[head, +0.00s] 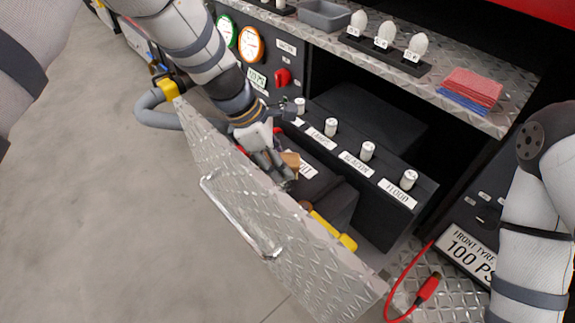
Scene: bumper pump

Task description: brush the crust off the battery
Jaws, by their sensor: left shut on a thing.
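My left gripper (279,170) reaches down behind the raised diamond-plate panel, into the dark compartment. It is shut on a small brown thing (291,160) that looks like the brush; fingers and panel hide much of it. A dark box (335,206), seemingly the battery, sits just right of and below the gripper, partly behind the panel. I cannot make out the crust, or whether the brush touches the battery. My right arm comes in at the right edge; its gripper is out of view.
The diamond-plate panel (240,180) with a long handle stands in front of the compartment. A yellow-handled thing (334,231) lies behind its edge. A row of labelled switches (367,151) is behind. A shelf above holds bulbs (385,36) and red cloths (472,86). A red cable (428,288) lies lower right.

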